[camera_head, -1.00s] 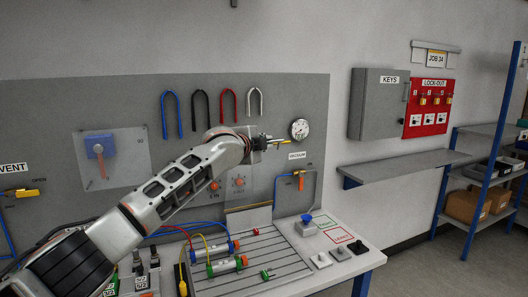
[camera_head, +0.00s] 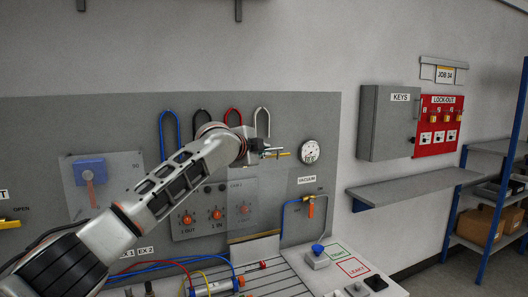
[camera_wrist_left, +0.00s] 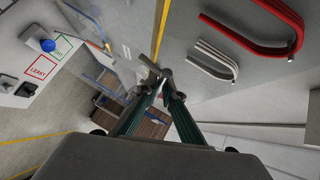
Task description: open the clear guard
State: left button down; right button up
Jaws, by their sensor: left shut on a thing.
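The clear guard (camera_head: 242,190) is a see-through sheet on the grey wall panel, beside the orange knobs, with a yellow strip along its lower edge. In the left wrist view the clear sheet (camera_wrist_left: 112,48) shows a yellow edge and a small white label. My left gripper (camera_head: 268,152) is in front of the panel, above the guard's lower edge and left of the gauge. In the left wrist view its fingers (camera_wrist_left: 165,82) meet on a small grey bar at the yellow edge, apparently the guard's. My arm hides part of the panel. My right gripper is out of view.
A round gauge (camera_head: 310,152) is right of my gripper. Coloured hooks (camera_head: 233,122) hang above my wrist. The vacuum valve (camera_head: 311,207) is lower right. A bench with a blue button (camera_head: 317,248) stands below. A grey shelf (camera_head: 415,184) juts out at right.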

pick_arm(q)
jog(key=shift+f, duration=0.1)
jog(key=c, duration=2.4)
grip_release()
jog(key=shift+c, duration=0.2)
jog(key=shift+s+a, duration=0.1)
jog(key=shift+s, duration=0.1)
jog(key=v, duration=1.1)
jog(key=shift+s, duration=0.2)
jog(key=shift+a, duration=0.1)
